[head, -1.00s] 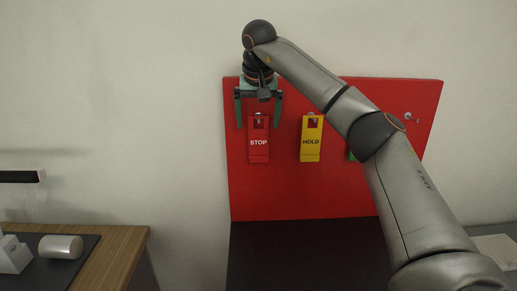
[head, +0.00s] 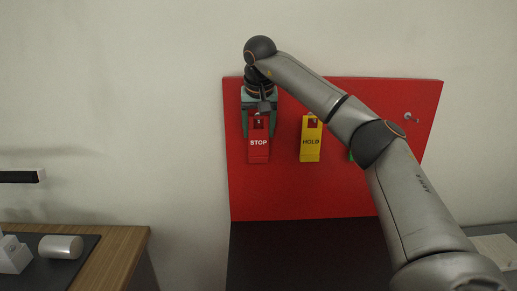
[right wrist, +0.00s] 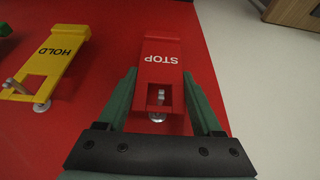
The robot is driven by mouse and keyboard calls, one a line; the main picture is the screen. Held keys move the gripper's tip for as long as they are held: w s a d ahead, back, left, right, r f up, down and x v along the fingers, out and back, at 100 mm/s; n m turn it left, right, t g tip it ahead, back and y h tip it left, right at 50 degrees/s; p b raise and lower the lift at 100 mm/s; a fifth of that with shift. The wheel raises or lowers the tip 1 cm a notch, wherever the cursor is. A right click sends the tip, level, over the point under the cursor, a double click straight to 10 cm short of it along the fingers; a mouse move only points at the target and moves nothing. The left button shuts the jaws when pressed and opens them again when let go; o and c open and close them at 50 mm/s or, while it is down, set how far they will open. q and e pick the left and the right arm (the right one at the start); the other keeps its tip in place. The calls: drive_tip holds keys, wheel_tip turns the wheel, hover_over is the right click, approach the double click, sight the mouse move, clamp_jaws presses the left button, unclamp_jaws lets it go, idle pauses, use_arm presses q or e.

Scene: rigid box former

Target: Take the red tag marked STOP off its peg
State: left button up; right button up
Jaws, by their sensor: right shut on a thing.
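The red STOP tag (head: 258,153) hangs upright on its peg on the red board. It also shows in the right wrist view (right wrist: 161,47), where the metal peg (right wrist: 160,96) comes through the hole in the tag. My right gripper (head: 259,134) has come down over the tag from above, one finger on each side, and is shut on it. Its fingers also show in the right wrist view (right wrist: 160,74) along the tag's two edges. My left gripper is in neither view.
A yellow HOLD tag (head: 311,145) hangs to the right on the board (head: 300,190). A green tag (head: 351,156) is mostly hidden behind my right arm. A bare peg (head: 408,117) stands at the far right. A wooden-edged counter (head: 125,245) is at lower left.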

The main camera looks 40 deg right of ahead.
clamp_jaws()
drive_tip(key=shift+r, duration=0.1)
